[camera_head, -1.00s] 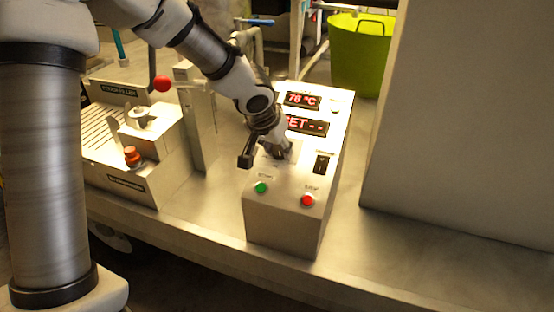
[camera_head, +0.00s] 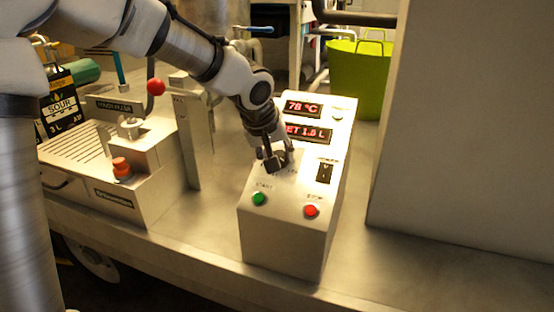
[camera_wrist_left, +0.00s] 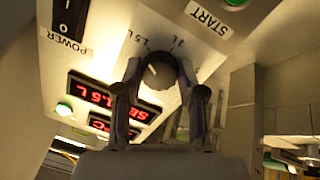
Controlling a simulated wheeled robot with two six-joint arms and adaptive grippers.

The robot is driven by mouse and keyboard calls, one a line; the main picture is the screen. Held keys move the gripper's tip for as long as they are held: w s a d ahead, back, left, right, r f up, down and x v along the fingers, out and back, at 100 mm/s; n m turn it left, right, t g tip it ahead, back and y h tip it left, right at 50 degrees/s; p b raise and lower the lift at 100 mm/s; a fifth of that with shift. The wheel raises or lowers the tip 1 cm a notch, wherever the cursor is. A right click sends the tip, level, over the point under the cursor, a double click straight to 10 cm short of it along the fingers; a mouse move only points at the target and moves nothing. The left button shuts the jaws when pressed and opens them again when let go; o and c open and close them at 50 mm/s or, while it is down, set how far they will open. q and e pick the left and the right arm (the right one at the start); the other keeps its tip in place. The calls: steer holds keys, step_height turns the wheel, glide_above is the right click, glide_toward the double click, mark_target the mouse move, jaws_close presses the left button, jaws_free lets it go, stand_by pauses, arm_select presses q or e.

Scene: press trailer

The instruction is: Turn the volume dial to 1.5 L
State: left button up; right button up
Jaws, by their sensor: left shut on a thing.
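The control box (camera_head: 285,232) stands on the bench, with a sloped panel. Its lower display (camera_head: 308,132) reads "ET 1.5 L" in the head view, with its left end covered by my arm. The upper display (camera_head: 302,108) reads 78 °C. My left gripper (camera_head: 276,160) is at the panel, shut on the volume dial. In the left wrist view the dark round dial (camera_wrist_left: 158,72) sits between the two fingertips, with labels around it, one reading 1.5 L. A light pointer mark shows on the dial. My right gripper is not in view.
The panel also has a green START button (camera_head: 259,198), a red button (camera_head: 311,210) and a black power switch (camera_head: 325,172). A red-knobbed lever (camera_head: 156,87) and a grey machine stand at left. A tall grey block (camera_head: 465,120) rises at right.

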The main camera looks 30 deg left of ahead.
arm_select(q)
steer(key=shift+f, duration=0.1)
steer(key=o, duration=1.1)
steer(key=shift+o, duration=0.2)
